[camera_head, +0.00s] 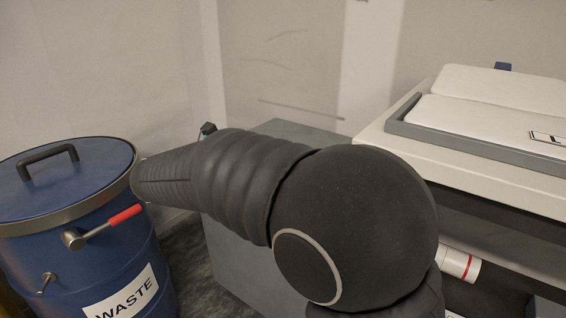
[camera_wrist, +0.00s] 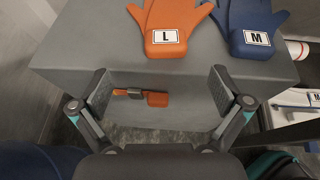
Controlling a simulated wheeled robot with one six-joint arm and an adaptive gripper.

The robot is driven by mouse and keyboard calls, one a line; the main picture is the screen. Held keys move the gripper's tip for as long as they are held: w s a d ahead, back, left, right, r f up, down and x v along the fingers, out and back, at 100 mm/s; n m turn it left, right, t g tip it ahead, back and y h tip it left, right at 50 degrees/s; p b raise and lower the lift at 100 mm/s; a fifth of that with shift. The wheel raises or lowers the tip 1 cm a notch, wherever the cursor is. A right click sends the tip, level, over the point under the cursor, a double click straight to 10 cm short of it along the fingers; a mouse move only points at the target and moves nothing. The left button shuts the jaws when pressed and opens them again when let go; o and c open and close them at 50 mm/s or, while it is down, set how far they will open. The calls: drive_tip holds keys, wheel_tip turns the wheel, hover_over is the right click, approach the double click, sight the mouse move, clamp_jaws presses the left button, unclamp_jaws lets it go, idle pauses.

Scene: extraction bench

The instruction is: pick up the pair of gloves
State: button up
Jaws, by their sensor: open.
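In the wrist view an orange glove (camera_wrist: 165,30) with a white "L" label lies on a grey cabinet top (camera_wrist: 95,42). A blue glove (camera_wrist: 252,20) with an "M" label lies to its right. Both are cut off by the upper picture edge, so I cannot tell whether each is a single glove or a pair. My gripper (camera_wrist: 160,90) is open and empty, its fingers apart near the cabinet's front edge, below both gloves in the picture. In the head view my arm hides the gloves and most of my gripper.
A blue waste drum (camera_head: 75,215) with a red-handled lever (camera_head: 125,215) stands left. An orange-tipped piece (camera_wrist: 157,99) shows between my fingers in the wrist view, at unclear depth. A white bench (camera_head: 372,135) with a grey tray (camera_head: 400,125) stands right of the grey cabinet.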

drive_tip(key=shift+s+d+f+b+x, duration=0.1)
drive_tip(key=shift+b+x, duration=0.2)
drive_tip(key=shift+x, duration=1.55)
drive_tip(key=shift+s+d+f+b+x, duration=0.15)
drive_tip(key=shift+b+x, duration=0.1)
drive_tip(key=shift+x, duration=1.65)
drive_tip(key=shift+s+d+b+x, duration=0.1)
drive_tip(key=shift+b+x, duration=0.2)
drive_tip(key=shift+x, duration=1.55)
drive_tip(key=c, duration=1.2)
